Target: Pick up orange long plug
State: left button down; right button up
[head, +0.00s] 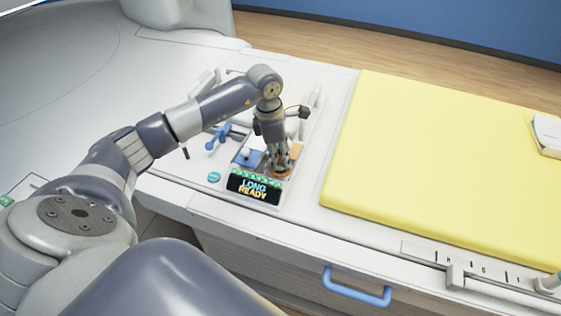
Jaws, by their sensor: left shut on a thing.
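The orange long plug (281,175) shows as a small orange part low between the fingers of my left gripper (280,163). The gripper points down from above and is shut on the plug. Most of the plug is hidden by the fingers, and I cannot tell whether it is still seated in its place. Just in front of it is a dark display (254,188) reading "LONG READY", with a row of green lights above it. My right gripper is not in view.
A blue block with a white knob (247,156) and a blue handle-like part (218,137) lie left of the gripper. A round teal button (214,177) is left of the display. A yellow pad (440,160) fills the right. A blue handle (356,288) is on the front side.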

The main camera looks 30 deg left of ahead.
aim_at(280, 155)
pick_arm(q)
jog(key=shift+r, duration=0.15)
jog(key=shift+w+r+b, duration=0.1)
jog(key=shift+r+b, duration=0.5)
jog(key=shift+s+r+b, duration=0.5)
jog(key=shift+r+b, duration=0.15)
jog(key=shift+r, duration=0.25)
jog(key=s+d+r+b, duration=0.1)
jog(key=s+d+b, duration=0.1)
jog(key=s, duration=0.5)
jog(key=s+d+b, duration=0.2)
jog(key=s+b, duration=0.1)
jog(key=s, duration=0.4)
jog(key=shift+s+d+r, duration=0.15)
jog(key=shift+s+r, duration=0.15)
jog(key=shift+r, duration=0.05)
notch_tip(280, 155, up, 12)
jog(key=p, duration=0.8)
